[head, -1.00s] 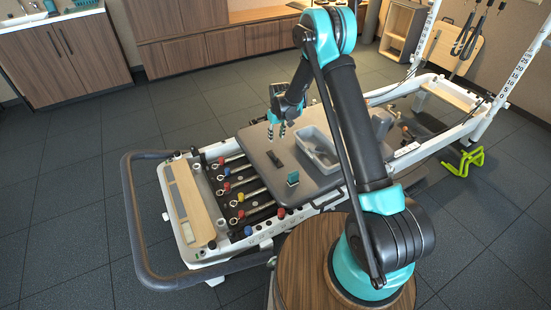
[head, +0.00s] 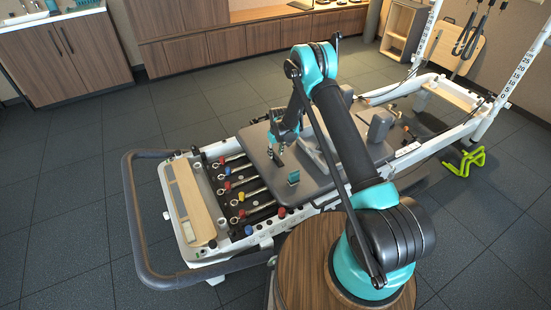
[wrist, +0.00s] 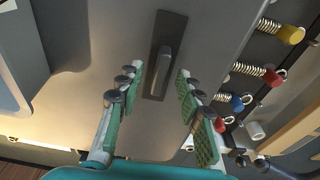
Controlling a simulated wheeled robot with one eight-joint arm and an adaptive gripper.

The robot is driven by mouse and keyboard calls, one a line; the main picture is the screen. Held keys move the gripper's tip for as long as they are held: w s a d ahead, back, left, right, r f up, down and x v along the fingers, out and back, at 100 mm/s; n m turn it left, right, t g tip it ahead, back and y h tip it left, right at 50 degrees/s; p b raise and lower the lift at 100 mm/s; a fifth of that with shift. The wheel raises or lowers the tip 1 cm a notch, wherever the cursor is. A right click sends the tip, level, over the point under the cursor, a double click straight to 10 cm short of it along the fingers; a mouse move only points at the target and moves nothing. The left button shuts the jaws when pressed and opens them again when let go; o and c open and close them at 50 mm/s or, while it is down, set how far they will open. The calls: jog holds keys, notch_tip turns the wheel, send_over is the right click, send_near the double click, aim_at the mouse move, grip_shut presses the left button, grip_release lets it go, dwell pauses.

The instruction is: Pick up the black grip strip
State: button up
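The black grip strip (wrist: 170,28) lies flat on the grey carriage pad (wrist: 112,40), with a raised bar along its middle in the wrist view. My gripper (wrist: 157,80) is open, with its green-padded fingers on either side of the strip's near end. Nothing is held between them. In the head view my gripper (head: 275,152) is low over the pad, pointing down, and largely hides the strip. I cannot tell the exact height of the fingertips above the pad.
Springs with coloured knobs (wrist: 272,76) lie beyond the pad's edge.

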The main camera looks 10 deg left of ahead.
jog(key=shift+f, duration=0.25)
jog(key=shift+c, duration=0.6)
grip_shut()
jog(key=shift+r, duration=0.1)
